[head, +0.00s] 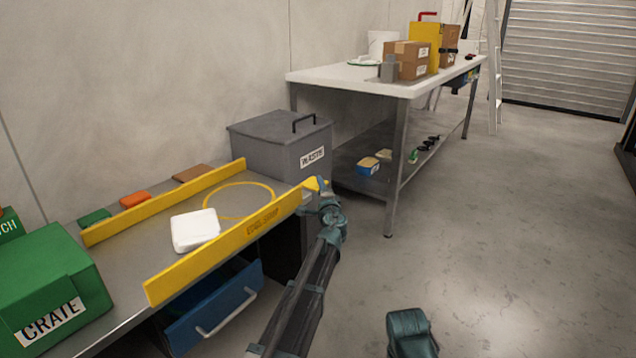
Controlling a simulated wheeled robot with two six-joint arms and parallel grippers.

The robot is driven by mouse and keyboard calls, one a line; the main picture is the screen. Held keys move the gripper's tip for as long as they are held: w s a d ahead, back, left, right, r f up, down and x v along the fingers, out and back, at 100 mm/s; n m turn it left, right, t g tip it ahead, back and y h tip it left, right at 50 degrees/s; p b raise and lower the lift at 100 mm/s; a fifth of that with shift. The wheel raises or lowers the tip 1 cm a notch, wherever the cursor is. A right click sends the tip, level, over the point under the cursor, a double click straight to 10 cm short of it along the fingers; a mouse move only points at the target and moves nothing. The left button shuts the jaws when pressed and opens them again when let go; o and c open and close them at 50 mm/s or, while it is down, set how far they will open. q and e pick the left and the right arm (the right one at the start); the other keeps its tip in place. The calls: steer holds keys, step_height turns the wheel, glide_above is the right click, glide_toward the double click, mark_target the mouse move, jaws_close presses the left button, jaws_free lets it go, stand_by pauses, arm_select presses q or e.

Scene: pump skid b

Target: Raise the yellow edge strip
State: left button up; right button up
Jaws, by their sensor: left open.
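The yellow edge strip (225,248) stands upright along the front edge of the grey bench, with dark lettering near its right part. My left gripper (318,190) is open at the strip's right end, beside a small yellow piece (314,183). I cannot tell whether the gripper touches the strip or the yellow piece, and its fingers are small and partly hidden.
A second yellow strip (165,202) runs along the bench's back. Between them lie a white block (195,230) and a yellow ring marking (238,187). A green crate (50,290) is at left, a grey plastic bin (283,140) behind. A blue drawer (213,308) sits below. The floor at right is clear.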

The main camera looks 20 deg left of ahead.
arm_select(q)
steer(key=v, duration=0.8)
steer(key=shift+s, duration=0.2)
steer(key=shift+d, duration=0.1)
steer(key=s+d+f+n+g+h+p, duration=0.25)
steer(key=s+d+g+p, duration=0.3)
steer(key=s, duration=0.75)
steer(key=s+d+f+n+g+h+p, duration=0.2)
steer(key=s+d+n+g+p, duration=0.3)
steer(key=s, duration=0.8)
steer(key=s+d+f+n+g+h+p, duration=0.2)
steer(key=s+d+g+p, duration=0.35)
steer(key=s, duration=0.75)
step_height(320, 180, up, 38)
steer(key=p, duration=3.7)
steer(key=shift+a+f+g, duration=0.15)
steer(key=shift+a+g, duration=0.15)
steer(key=shift+a, duration=0.1)
steer(key=shift+w, duration=0.1)
